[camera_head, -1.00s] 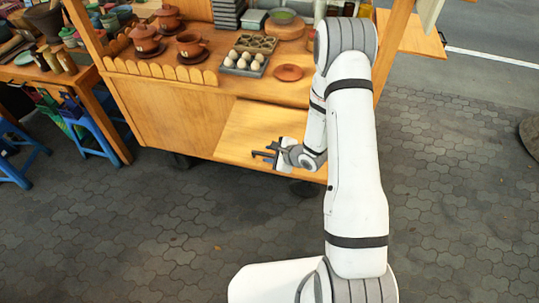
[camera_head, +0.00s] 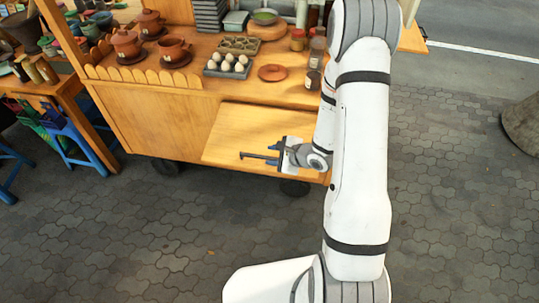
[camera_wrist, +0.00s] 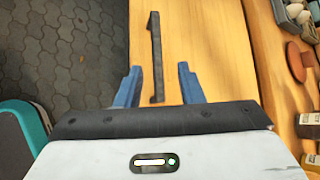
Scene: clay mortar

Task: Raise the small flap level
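The flap (camera_head: 235,130) is a plain wooden panel at the front of the cart. It seems to slope down and outward from the cart front, but I cannot tell its exact angle. In the wrist view, a dark bar handle (camera_wrist: 155,50) runs along the flap's bare wood (camera_wrist: 205,40), near its outer edge. My gripper (camera_head: 252,157) is over the flap's lower, outer part in the head view. In the wrist view, my gripper (camera_wrist: 158,83) has its two blue fingers apart, with the handle's near end between them. I cannot tell whether either finger touches it.
The cart top holds an egg tray (camera_head: 227,68), a brown plate (camera_head: 272,73), clay pots (camera_head: 173,48) and jars (camera_head: 313,80). A side table (camera_head: 60,90) with blue stools stands at left. The paved ground (camera_head: 180,230) in front is clear.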

